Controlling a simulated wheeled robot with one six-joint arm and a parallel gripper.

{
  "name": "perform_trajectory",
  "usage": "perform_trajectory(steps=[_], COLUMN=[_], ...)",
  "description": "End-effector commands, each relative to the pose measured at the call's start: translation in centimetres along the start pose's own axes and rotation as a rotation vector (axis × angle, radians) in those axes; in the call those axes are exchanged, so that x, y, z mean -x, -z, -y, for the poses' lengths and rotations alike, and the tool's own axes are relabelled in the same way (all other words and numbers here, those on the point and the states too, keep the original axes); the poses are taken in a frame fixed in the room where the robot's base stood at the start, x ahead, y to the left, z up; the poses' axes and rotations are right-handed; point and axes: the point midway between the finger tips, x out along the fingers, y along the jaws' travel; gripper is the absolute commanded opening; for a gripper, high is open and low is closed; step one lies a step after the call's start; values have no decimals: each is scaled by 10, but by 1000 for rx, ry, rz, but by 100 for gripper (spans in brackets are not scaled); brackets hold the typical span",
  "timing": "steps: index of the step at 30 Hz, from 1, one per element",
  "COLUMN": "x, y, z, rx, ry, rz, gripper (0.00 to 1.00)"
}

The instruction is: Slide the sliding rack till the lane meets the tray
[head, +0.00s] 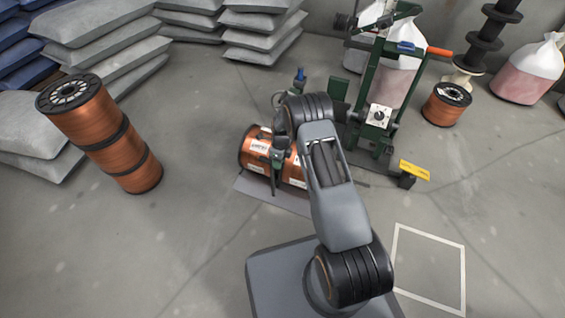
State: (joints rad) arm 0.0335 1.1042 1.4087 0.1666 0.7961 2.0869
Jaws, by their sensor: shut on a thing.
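My arm reaches forward from the bottom middle of the head view. My gripper (278,101) is small and partly hidden by the wrist. It is shut on what looks like a dark green upright part of the sliding rack (277,178), but the contact itself is not clear. Copper spools (258,150) lie on their sides in a row at the rack, partly behind the green part and my arm. A flat grey plate (262,190) is under them on the floor. I cannot tell the lane and the tray apart, nor whether they meet, because my arm covers that area.
A green machine frame (376,112) with a white dial box stands just right of my wrist. A yellow plate (414,170) is beside it. Stacked spools (112,145) stand at the left. A lone spool (445,105) stands right. Grey sacks (95,20) fill the back left.

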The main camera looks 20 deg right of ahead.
Motion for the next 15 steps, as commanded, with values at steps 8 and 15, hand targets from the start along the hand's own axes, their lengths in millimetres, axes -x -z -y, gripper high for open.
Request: perform_trajectory(steps=[8,15], x=[0,0], y=[-2,-3], z=[-1,-2], rx=[4,5], ry=[2,3], rz=[-3,-2], gripper=[0,42])
